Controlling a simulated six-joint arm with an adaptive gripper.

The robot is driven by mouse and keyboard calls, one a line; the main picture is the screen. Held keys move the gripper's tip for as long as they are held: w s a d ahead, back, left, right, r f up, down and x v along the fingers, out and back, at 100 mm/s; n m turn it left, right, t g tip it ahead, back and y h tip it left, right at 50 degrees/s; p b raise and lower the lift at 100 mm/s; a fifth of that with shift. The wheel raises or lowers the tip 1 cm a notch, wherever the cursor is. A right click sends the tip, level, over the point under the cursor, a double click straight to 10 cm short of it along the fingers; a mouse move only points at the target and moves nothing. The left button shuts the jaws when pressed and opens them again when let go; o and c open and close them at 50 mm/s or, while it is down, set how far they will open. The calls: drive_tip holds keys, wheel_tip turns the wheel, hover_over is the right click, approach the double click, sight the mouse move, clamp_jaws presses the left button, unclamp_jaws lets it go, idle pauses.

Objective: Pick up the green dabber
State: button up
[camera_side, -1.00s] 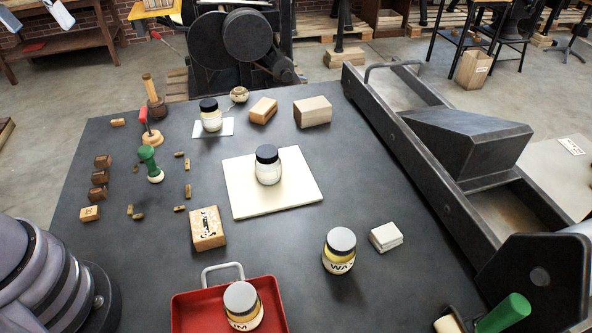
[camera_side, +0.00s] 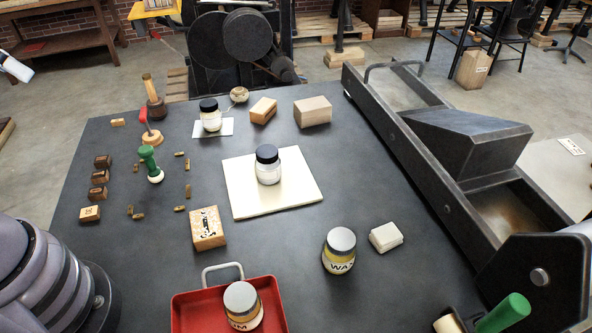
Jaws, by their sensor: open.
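The green dabber (camera_side: 147,157) stands on the left part of the dark table, with a green knobbed handle and a pale round pad at its foot. It leans slightly in the picture, and nothing touches it. My gripper is not clearly seen in this view. A small pale piece (camera_side: 16,66) at the left edge, above the floor, may be part of my arm, but I cannot tell.
A white board (camera_side: 290,200) bears a jar (camera_side: 268,170). A red tray (camera_side: 190,310) is in front.

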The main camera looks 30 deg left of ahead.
drive_tip(key=w+a+f+y, duration=0.2)
drive_tip(key=w+a+f, duration=0.35)
drive_tip(key=w, duration=0.25)
drive_tip(key=g+h, duration=0.1)
drive_tip(key=h, duration=0.2)
hover_over(153, 169)
drive_tip(key=s+a, duration=0.2)
drive_tip(key=s, duration=0.3)
wheel_tip(153, 169, down, 19)
drive_tip(key=shift+m, duration=0.4)
drive_tip(key=x, duration=1.3)
drive_tip(key=shift+w+f, duration=0.2)
drive_tip(key=shift+f, duration=0.15)
clamp_jaws()
